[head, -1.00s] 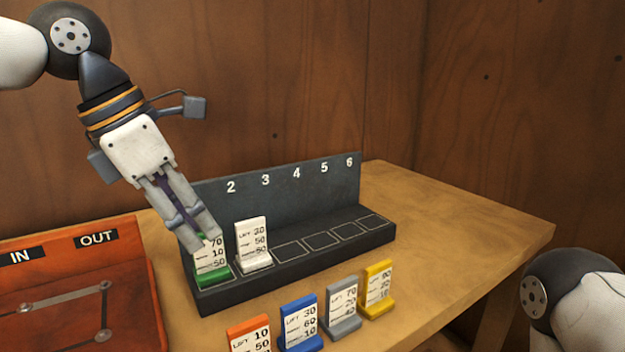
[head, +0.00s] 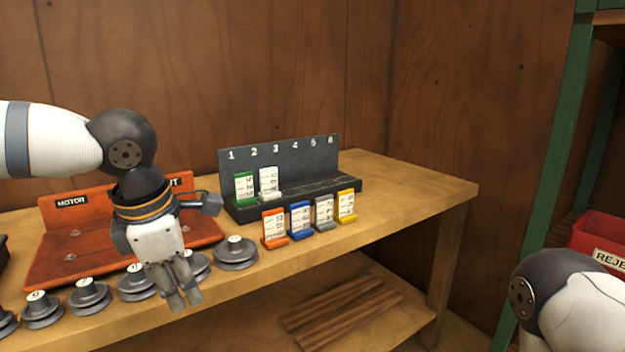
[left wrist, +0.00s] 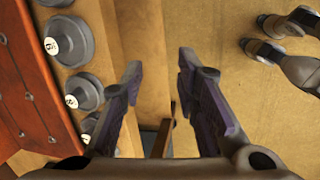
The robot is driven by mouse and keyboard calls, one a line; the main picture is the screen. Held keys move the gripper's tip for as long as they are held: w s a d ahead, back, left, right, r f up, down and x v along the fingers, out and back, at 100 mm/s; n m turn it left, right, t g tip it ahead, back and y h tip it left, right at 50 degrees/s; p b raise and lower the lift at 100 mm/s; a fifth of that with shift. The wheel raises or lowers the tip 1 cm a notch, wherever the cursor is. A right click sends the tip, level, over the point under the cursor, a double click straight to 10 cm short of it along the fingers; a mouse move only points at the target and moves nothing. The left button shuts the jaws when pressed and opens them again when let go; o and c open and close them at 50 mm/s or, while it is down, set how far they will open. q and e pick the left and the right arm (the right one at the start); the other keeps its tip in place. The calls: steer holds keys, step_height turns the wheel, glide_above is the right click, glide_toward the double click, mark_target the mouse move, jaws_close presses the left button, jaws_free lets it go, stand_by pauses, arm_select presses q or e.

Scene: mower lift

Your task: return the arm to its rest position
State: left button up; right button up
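My left gripper (head: 185,298) hangs pointing down in front of the table's front edge in the head view. In the left wrist view its two fingers (left wrist: 160,95) stand apart with nothing between them. The green card (head: 245,187) stands in slot 1 of the dark numbered rack (head: 320,155), and the white card (head: 268,181) stands in slot 2. The other slots look empty. My right arm (head: 570,300) shows at the lower right; its gripper is out of the picture.
Orange, blue, grey and yellow cards (head: 273,228) stand before the rack. Several grey pulleys (head: 236,252) line the table's front edge, close to my left gripper. An orange board (head: 75,235) lies behind them. A red reject bin (head: 600,238) stands at the right by a green post (head: 555,150).

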arm_select(q)
steer(key=s+a+f+m+t+y, duration=0.15)
steer(key=f+m, duration=0.25)
steer(key=f, duration=0.7)
steer(key=s+a+f+m+g+y, duration=0.15)
steer(key=f+m, duration=0.35)
steer(key=f, duration=0.6)
steer(key=s+f+m+h, duration=0.1)
steer(key=s+f+m, duration=0.6)
steer(key=s+f, duration=0.25)
steer(key=s+f+m+g+h, duration=0.1)
steer(key=s+m+g, duration=0.3)
steer(key=s, duration=1.6)
steer(key=f+m, duration=0.1)
steer(key=m, duration=0.2)
steer(key=shift+s+a+f+g+h, duration=0.15)
steer(key=shift+a+g+h, duration=0.15)
steer(key=shift+h, duration=0.1)
